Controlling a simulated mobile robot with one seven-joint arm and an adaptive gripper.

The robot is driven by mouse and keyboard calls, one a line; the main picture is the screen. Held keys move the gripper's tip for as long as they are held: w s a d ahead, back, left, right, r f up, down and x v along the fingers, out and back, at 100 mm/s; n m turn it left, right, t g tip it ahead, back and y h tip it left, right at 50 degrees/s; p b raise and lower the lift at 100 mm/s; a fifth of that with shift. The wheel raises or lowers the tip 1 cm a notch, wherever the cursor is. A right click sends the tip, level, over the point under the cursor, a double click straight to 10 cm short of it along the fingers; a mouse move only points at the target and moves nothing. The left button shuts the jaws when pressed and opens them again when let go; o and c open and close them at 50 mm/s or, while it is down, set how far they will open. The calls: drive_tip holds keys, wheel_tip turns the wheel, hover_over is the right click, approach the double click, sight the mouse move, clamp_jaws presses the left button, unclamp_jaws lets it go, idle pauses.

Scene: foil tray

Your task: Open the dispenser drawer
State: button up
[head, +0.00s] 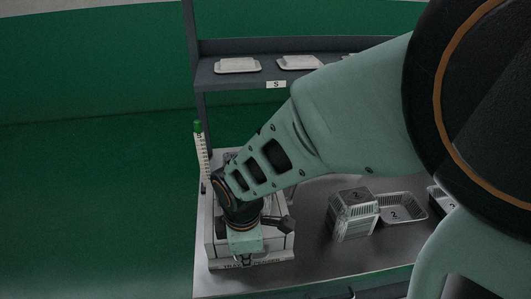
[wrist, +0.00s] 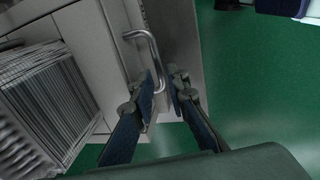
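The dispenser is a pale box (head: 216,254) on the metal counter in the head view, with partly hidden lettering on its front edge; my arm covers much of it. In the wrist view a pale grey drawer front (wrist: 101,55) carries a bent metal bar handle (wrist: 155,47). My gripper (wrist: 165,84) is open, with a gap between its two dark finger pads. The handle's bar runs down into that gap, one finger on each side; I cannot tell whether either pad touches it. In the head view my gripper (head: 245,259) is small and low at the dispenser's front.
A stack of ribbed foil trays (wrist: 45,100) stands left in the wrist view. A shelf (head: 350,67) holds white packs.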

drive_tip(key=shift+w+f, duration=0.1)
drive_tip(key=shift+f, duration=0.3)
drive_tip(key=shift+c, duration=0.5)
clamp_jaws()
drive_tip(key=shift+s+d, duration=0.1)
drive_tip(key=shift+s, duration=0.15)
